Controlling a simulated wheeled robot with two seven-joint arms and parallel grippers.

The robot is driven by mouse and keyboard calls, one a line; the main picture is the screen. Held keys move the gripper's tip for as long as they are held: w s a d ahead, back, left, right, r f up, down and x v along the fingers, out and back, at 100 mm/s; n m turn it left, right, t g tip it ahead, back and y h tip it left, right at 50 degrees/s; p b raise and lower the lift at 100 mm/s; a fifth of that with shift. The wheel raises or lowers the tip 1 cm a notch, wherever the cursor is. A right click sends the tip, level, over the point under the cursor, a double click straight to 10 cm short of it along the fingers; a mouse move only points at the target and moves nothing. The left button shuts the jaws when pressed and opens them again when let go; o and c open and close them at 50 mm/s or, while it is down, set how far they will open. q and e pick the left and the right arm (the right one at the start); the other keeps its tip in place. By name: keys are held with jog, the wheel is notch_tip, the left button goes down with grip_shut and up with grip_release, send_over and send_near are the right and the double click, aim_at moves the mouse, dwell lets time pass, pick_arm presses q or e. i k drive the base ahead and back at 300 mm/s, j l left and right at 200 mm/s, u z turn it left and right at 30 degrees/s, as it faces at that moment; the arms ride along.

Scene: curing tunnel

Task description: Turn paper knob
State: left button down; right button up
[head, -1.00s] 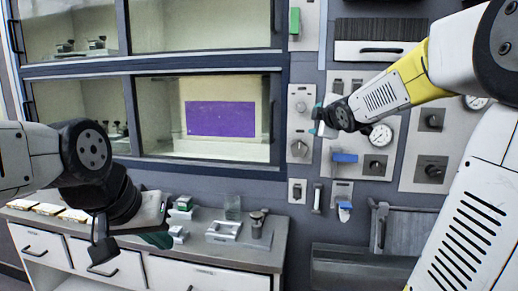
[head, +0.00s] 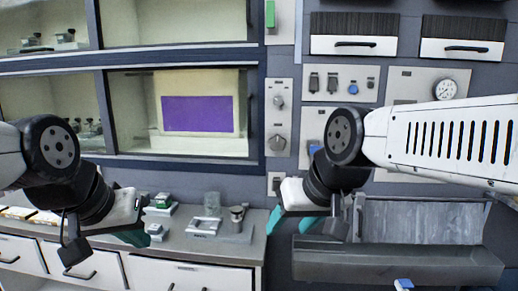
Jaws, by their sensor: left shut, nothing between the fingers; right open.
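A narrow panel (head: 279,122) right of the tunnel window carries an upper knob (head: 279,101) and a lower knob (head: 277,143). I cannot tell which one is the paper knob, and their markings are too small to read. A purple sheet (head: 198,114) shows on a pale backing behind the window glass. My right gripper (head: 292,222) has teal fingertips, is open and empty, and hangs below the knob panel, apart from it. My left gripper (head: 128,238) is shut and empty at the front of the counter, far from the knobs.
A grey counter (head: 226,250) with small fixtures stands below the window. A long grey trough (head: 398,267) lies at the lower right. A switch panel (head: 340,90) and a gauge (head: 445,89) are on the upper right wall; my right arm covers part of it.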

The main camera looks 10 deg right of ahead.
aim_at(276, 144)
jog(key=i+j+z, duration=0.1)
jog(key=j+z, duration=1.05)
jog(key=j, duration=0.1)
